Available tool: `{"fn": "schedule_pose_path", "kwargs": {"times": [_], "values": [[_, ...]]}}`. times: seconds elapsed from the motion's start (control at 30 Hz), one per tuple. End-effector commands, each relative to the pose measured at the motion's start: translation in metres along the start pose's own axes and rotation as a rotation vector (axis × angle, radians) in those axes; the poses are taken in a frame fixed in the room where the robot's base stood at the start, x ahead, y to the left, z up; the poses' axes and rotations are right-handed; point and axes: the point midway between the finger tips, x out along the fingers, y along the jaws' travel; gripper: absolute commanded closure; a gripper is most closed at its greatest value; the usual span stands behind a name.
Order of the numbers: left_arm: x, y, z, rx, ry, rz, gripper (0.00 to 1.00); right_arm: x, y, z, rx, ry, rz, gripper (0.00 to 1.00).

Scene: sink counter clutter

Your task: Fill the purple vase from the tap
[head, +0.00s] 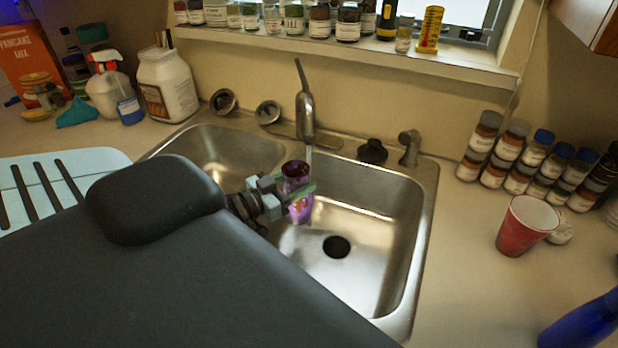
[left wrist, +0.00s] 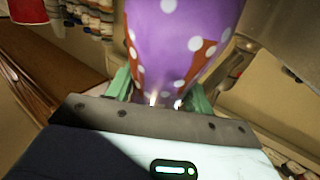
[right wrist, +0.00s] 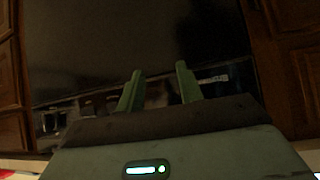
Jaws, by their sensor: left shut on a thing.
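The purple vase (head: 298,211) is held over the double sink, near the divider and the right basin. In the left wrist view the vase (left wrist: 172,40) is purple with white dots and orange patches. My left gripper (head: 286,193) is shut on it from the left, a green finger on each side. The tap (head: 305,112) rises behind the sink, its lower end just above and right of the vase's dark mouth. A pale streak hangs below the tap; I cannot tell if it is water. The vase's inside is too dark to read. My right gripper (right wrist: 158,88) is open and empty.
The right basin (head: 375,225) has a dark drain. A red cup (head: 525,226) and several stacked spice jars (head: 515,160) stand on the right counter. A white tub (head: 166,85) and a spray bottle (head: 107,85) stand at back left. My right gripper faces dark cabinetry.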

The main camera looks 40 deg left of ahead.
Motion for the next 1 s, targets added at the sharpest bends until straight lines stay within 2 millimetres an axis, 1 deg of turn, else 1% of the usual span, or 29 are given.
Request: {"fn": "schedule_pose_path", "kwargs": {"times": [0.33,1.0], "values": [[-0.001,0.001,-0.005,0.001,0.005,0.001,0.99,0.000,0.000,0.001,-0.002,-0.001,0.000,0.64],[-0.026,0.012,-0.049,0.001,0.003,0.001,0.99,0.000,-0.003,0.000,0.010,0.000,0.000,0.64]]}}
